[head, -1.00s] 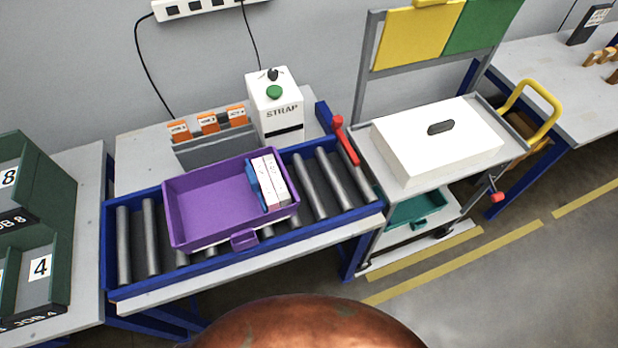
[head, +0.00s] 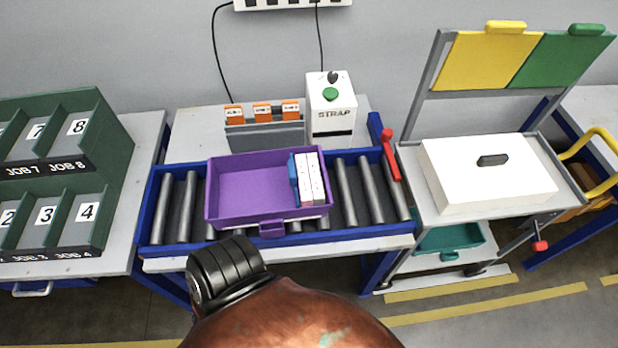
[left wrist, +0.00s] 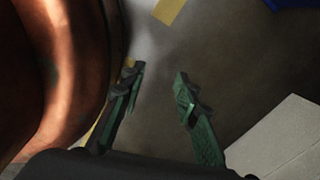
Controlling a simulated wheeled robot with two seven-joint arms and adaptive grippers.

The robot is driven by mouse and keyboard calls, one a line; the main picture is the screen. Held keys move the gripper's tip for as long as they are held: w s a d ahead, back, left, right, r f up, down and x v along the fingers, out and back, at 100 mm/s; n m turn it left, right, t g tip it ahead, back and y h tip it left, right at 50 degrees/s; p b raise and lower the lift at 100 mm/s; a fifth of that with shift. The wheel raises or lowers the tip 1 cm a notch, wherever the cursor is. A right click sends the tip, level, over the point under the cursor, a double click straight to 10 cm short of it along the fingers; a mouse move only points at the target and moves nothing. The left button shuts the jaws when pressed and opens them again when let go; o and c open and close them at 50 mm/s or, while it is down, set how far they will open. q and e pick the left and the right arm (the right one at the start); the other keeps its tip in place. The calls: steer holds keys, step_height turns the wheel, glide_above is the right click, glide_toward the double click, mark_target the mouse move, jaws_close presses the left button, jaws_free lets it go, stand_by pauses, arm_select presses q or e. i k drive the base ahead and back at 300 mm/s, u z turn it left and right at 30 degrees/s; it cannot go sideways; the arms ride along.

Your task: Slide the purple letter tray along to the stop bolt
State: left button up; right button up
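The purple letter tray (head: 245,186) sits on the roller conveyor (head: 171,222), around its middle, with bare rollers on both sides of it. White boxes (head: 311,180) and a blue piece (head: 293,178) stand at the right end inside the tray. A purple tab sticks out of its front wall. I cannot pick out the stop bolt for sure; a red lever (head: 390,155) stands at the conveyor's right end. My left gripper (left wrist: 160,88) shows in the left wrist view with its green fingers apart and nothing between them. It is away from the tray. My right gripper is in no view.
A white STRAP machine (head: 331,108) and a grey holder with orange-topped cards (head: 264,135) stand behind the conveyor. A green job rack (head: 120,150) is at left. A trolley with a white lidded box (head: 490,185) adjoins the conveyor's right end.

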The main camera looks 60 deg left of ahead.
mark_target(250, 188)
steer(key=k, duration=1.1)
steer(key=u, duration=1.5)
steer(key=i, duration=0.55)
steer(key=u, duration=0.05)
